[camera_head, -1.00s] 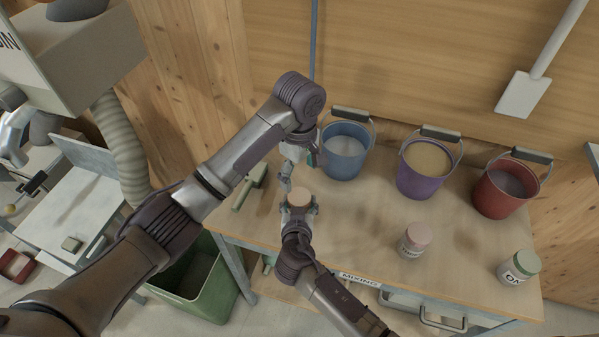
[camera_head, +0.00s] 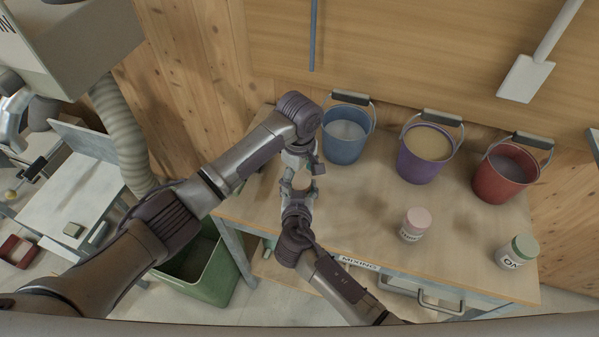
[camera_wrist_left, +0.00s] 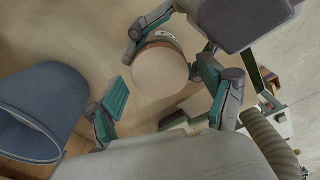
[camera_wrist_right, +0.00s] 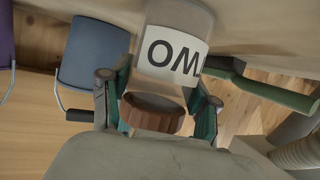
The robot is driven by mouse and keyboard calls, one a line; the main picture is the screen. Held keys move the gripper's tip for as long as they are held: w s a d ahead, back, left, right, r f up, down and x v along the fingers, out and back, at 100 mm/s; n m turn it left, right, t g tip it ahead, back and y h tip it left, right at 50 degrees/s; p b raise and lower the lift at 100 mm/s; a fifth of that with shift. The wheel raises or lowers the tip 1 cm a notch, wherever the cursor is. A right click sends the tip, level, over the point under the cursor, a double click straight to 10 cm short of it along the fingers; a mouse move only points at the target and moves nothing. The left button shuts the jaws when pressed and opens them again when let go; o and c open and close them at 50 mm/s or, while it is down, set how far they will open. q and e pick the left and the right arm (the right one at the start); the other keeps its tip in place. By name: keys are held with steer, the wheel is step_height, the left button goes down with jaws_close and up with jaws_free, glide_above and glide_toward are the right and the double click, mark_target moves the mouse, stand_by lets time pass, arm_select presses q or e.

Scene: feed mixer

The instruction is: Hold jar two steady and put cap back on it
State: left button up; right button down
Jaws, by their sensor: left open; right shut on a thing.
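Jar two (camera_wrist_right: 172,45) is a clear jar with a white label of large dark letters, upside down in the right wrist view. A brown ribbed cap (camera_wrist_right: 152,115) is at its top end; how firmly it sits, I cannot tell. The cap's pale round top (camera_wrist_left: 160,72) fills the space between my left fingers in the left wrist view. My right gripper (camera_wrist_right: 158,98) is shut on jar two from the table's front side. In the head view the grippers hide most of the jar.
Blue (camera_head: 345,140), purple (camera_head: 420,165) and red (camera_head: 500,180) buckets stand along the back of the table. A pink-capped jar (camera_head: 415,224) and a green-capped jar (camera_head: 517,252) stand front right. A green bin (camera_head: 200,270) is on the floor.

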arm_select(q)
steer(key=shift+c, duration=0.2)
steer(key=c, duration=1.2)
steer(key=m, duration=0.6)
steer(key=shift+m, duration=0.4)
steer(key=m, duration=2.2)
steer(key=shift+f, duration=0.1)
steer(key=o, duration=1.4)
